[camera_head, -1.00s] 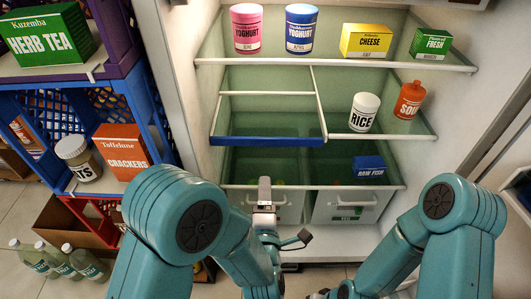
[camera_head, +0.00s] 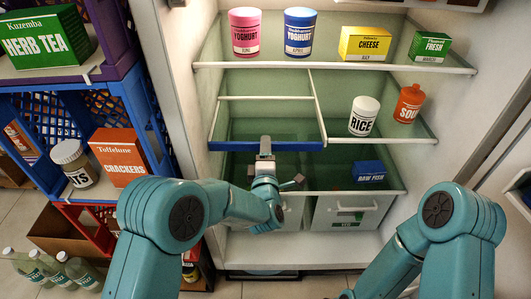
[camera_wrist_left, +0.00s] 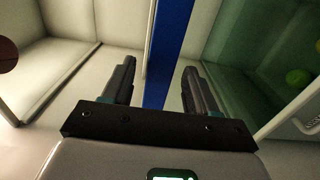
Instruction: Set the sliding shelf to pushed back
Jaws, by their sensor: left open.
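The sliding shelf has a blue front edge (camera_head: 230,146) and is in the left half of the fridge's middle level. Its front edge is about level with the front of the fixed shelf half to its right, and nothing stands on it. My left gripper (camera_head: 265,142) is open at the middle of that blue edge. In the left wrist view the blue edge (camera_wrist_left: 160,40) runs between the two open fingers (camera_wrist_left: 159,72), with a gap on both sides. My right arm shows at the lower right, but its gripper is out of view.
A rice jar (camera_head: 364,116) and a soup bottle (camera_head: 408,103) stand on the right shelf half. Yoghurt tubs (camera_head: 245,32), cheese (camera_head: 365,43) and a green box (camera_head: 430,44) stand above. Drawers (camera_head: 346,210) and a raw fish box (camera_head: 369,172) are below. Crates are at left.

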